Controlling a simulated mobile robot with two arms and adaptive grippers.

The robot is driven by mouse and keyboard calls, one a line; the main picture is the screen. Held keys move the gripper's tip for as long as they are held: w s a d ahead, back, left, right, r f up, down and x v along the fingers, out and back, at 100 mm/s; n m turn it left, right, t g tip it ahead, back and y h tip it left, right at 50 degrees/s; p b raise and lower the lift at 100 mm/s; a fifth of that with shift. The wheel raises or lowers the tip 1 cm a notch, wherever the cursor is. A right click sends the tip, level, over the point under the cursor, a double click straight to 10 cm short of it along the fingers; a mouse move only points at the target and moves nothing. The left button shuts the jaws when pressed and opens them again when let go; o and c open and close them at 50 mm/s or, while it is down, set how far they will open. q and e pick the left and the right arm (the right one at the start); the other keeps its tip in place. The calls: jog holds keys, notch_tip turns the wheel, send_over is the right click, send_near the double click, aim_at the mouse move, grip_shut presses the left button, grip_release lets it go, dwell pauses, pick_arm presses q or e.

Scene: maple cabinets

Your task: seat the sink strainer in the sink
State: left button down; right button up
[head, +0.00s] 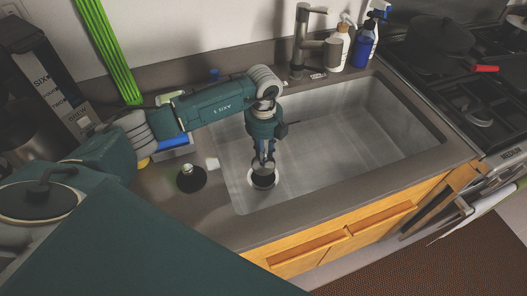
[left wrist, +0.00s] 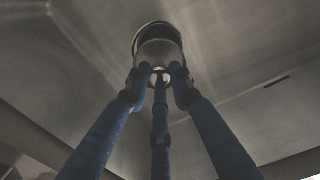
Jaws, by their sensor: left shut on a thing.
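My left gripper (head: 264,158) points down into the left part of the steel sink (head: 330,140). It is shut on the sink strainer (head: 263,179), a small dark cup, which also shows as a grey metal cup between the blue fingers in the left wrist view (left wrist: 158,50). The pale drain ring (head: 276,184) shows around the strainer. In the left wrist view the drain's rim (left wrist: 152,26) shows just beyond the strainer. The strainer overlaps the drain in both views; I cannot tell whether it touches it. My right gripper is not in view.
The faucet (head: 300,45) stands behind the sink, with a white soap bottle (head: 338,45) and a blue spray bottle (head: 366,40) beside it. A black disc with a metal knob (head: 190,178) lies on the counter left of the sink. The sink's right part is empty.

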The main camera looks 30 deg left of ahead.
pick_arm(q)
jog(key=shift+f+b, duration=1.8)
jog(key=shift+f, duration=1.35)
jog(key=c, duration=1.4)
grip_release()
jog(key=shift+c, duration=0.2)
